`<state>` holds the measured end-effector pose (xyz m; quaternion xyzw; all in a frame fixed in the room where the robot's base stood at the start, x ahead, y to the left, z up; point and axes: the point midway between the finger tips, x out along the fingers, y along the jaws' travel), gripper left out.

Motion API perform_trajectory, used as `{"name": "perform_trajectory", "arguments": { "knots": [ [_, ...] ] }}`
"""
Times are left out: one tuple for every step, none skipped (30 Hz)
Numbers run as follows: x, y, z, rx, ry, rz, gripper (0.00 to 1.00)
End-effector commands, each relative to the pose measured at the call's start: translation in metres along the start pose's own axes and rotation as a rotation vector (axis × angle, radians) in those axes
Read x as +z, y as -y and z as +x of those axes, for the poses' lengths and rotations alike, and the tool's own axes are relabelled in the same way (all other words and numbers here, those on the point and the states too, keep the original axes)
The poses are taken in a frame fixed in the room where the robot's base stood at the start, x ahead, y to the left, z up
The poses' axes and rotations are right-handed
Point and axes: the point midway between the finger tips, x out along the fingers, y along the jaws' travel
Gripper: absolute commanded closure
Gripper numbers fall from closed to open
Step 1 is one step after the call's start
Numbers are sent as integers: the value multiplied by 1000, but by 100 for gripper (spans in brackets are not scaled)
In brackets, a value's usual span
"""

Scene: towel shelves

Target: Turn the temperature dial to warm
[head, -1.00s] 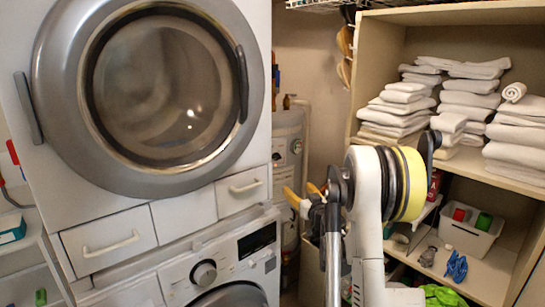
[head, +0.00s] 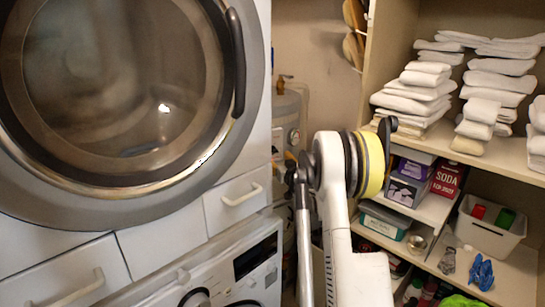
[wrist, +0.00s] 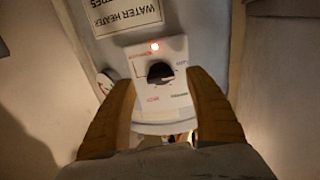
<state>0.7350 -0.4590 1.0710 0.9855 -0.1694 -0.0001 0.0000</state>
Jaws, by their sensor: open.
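The temperature dial (wrist: 160,71) is a dark round knob on a white control panel (wrist: 146,98) in the wrist view. The panel has small red and green markings and a lit red light above the knob. It sits on the grey water heater (wrist: 200,25), which shows in the head view (head: 287,108) behind my arm. My gripper (wrist: 160,79) is open, with one orange finger on each side of the panel's lower part. The knob lies between the fingertips in the picture; I see no contact. In the head view my arm mostly hides the gripper.
A washer (head: 225,278) and the dryer (head: 185,222) above it stand close on the left. A wooden shelf unit (head: 385,60) with folded white towels (head: 410,100), boxes and a white bin (head: 487,232) stands on the right. A narrow gap between them holds the heater.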

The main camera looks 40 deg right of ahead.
Motion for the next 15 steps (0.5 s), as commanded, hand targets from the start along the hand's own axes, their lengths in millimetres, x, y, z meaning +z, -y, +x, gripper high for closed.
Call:
{"name": "perform_trajectory", "arguments": {
  "knots": [
    [2, 0, 9, -1, 0, 0, 37],
    [2, 0, 14, -1, 0, 0, 37],
    [2, 0, 20, -1, 0, 0, 37],
    [2, 0, 24, -1, 0, 0, 37],
    [1, 0, 27, 0, 0, 0, 37],
    [1, 0, 31, 0, 0, 0, 37],
    [1, 0, 34, 0, 0, 0, 37],
    [1, 0, 35, 0, 0, 0, 37],
    [0, 0, 37, 0, 0, 0, 37],
    [0, 0, 38, 0, 0, 0, 37],
    [0, 0, 39, 0, 0, 0, 37],
    [0, 0, 39, 0, 0, 0, 37],
    [0, 0, 40, 0, 0, 0, 37],
    [0, 0, 39, 0, 0, 0, 37],
    [0, 0, 39, 0, 0, 0, 37]
  ]
}}
